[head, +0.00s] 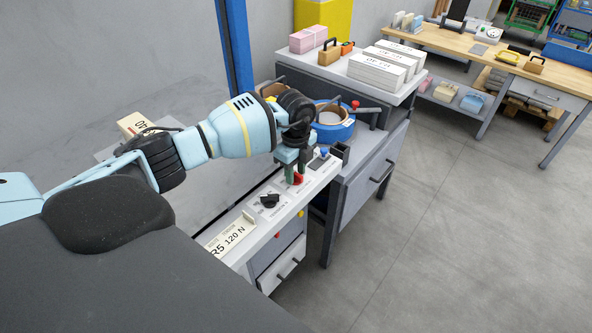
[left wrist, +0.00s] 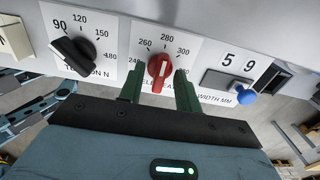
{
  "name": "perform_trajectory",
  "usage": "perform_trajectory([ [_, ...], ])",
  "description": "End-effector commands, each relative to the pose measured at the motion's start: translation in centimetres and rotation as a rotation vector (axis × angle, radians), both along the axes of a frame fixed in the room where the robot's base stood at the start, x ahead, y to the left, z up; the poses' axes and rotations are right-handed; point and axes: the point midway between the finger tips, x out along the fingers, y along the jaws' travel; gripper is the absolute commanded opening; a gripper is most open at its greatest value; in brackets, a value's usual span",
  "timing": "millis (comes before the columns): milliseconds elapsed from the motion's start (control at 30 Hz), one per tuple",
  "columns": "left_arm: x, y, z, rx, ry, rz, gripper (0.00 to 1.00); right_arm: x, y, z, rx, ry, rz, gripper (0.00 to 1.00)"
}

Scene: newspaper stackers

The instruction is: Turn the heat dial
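The red heat dial (left wrist: 158,68) sits on the panel with a number scale around it, including 260, 280 and 300. Its white mark points up near 280. In the head view the red dial (head: 298,179) shows partly behind my left gripper (head: 295,175). In the left wrist view my left gripper (left wrist: 160,78) is open, its green fingers either side of the dial with visible gaps. Whether the fingertips reach the dial's depth is hard to tell. My right gripper is not in view.
A black tension dial (left wrist: 73,53) is left of the red dial. A width display (left wrist: 238,63) and blue knob (left wrist: 246,95) are to the right. A blue ring-shaped device (head: 335,128) stands behind the panel. Open floor (head: 440,220) lies to the right.

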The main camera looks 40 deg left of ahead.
Motion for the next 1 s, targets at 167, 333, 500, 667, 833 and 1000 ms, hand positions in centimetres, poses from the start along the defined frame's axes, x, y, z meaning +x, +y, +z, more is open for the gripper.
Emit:
perform_trajectory([
  [167, 0.0, 0.0, 0.0, 0.000, 0.000, 0.000, 0.34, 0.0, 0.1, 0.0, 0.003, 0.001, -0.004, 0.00],
  [333, 0.0, 0.0, 0.0, 0.000, 0.000, 0.000, 0.15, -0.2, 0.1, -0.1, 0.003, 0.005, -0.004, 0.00],
  [500, 0.0, 0.0, 0.0, 0.000, 0.000, 0.000, 0.00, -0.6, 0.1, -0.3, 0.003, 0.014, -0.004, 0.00],
  [667, 0.0, 0.0, 0.0, 0.000, 0.000, -0.004, 0.00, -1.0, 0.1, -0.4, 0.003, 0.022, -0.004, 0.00],
  [833, 0.0, 0.0, 0.1, 0.000, 0.000, -0.039, 0.00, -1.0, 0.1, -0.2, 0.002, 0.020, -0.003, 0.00],
  [1000, 0.0, 0.0, 0.1, 0.001, -0.001, -0.126, 0.00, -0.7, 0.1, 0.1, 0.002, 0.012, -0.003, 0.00],
])
